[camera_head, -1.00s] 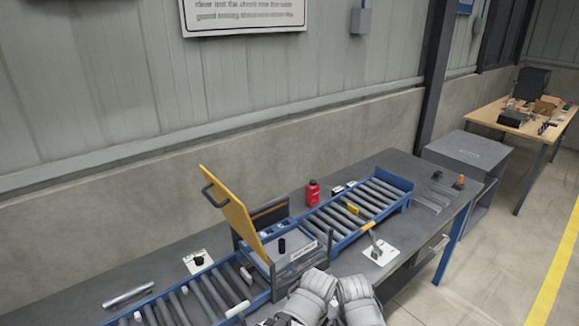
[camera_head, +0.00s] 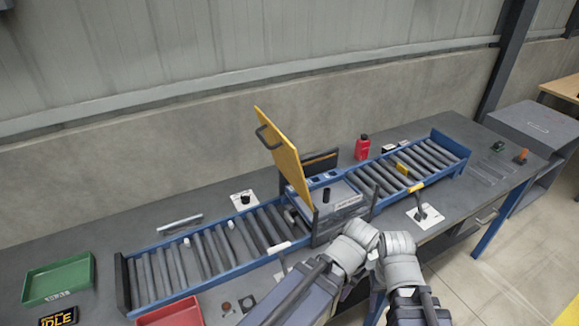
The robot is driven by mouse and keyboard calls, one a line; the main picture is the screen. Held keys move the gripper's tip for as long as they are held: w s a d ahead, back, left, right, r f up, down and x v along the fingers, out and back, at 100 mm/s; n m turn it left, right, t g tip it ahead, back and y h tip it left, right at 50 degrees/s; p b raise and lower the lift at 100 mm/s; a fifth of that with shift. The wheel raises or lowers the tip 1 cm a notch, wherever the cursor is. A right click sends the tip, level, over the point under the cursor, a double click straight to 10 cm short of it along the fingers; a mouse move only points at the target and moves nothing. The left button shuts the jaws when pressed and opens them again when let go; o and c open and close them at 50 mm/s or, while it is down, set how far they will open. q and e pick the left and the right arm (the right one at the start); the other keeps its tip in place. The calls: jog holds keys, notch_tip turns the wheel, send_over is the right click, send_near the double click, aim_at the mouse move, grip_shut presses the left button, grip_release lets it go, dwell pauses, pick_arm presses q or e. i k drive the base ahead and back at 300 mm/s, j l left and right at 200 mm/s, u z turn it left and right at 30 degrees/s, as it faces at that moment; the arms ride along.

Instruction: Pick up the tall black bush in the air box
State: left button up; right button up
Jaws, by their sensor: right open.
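The tall black bush (camera_head: 326,195) stands upright inside the open air box (camera_head: 340,208), whose yellow lid (camera_head: 280,150) is tilted up. My right gripper (camera_head: 398,262) is at the lower middle, to the right of and nearer than the air box. It is open and apart from the bush; its fingertips are hard to make out. My left arm comes in from the lower left and ends in a grey covered part (camera_head: 352,246) just in front of the box. I cannot make out the left jaws.
Blue-framed roller conveyors run left (camera_head: 131,282) and right (camera_head: 464,150) of the box. A red bottle (camera_head: 362,148) stands behind the right one. A lever on a white plate (camera_head: 432,222) is near my right arm. Green (camera_head: 75,270) and red (camera_head: 172,315) trays lie at left.

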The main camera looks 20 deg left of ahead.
aim_at(327, 191)
jog(key=l+u, duration=0.1)
jog(key=u, duration=0.15)
jog(key=i+l+u, duration=0.1)
jog(key=u, duration=0.2)
jog(key=i+l+u, duration=0.25)
jog(key=l, duration=0.35)
jog(key=l+u, duration=0.25)
jog(key=l, duration=0.35)
jog(key=i+l, duration=0.1)
jog(key=l, duration=1.35)
jog(key=l+u, duration=0.15)
jog(key=l, duration=1.25)
jog(key=j, duration=0.7)
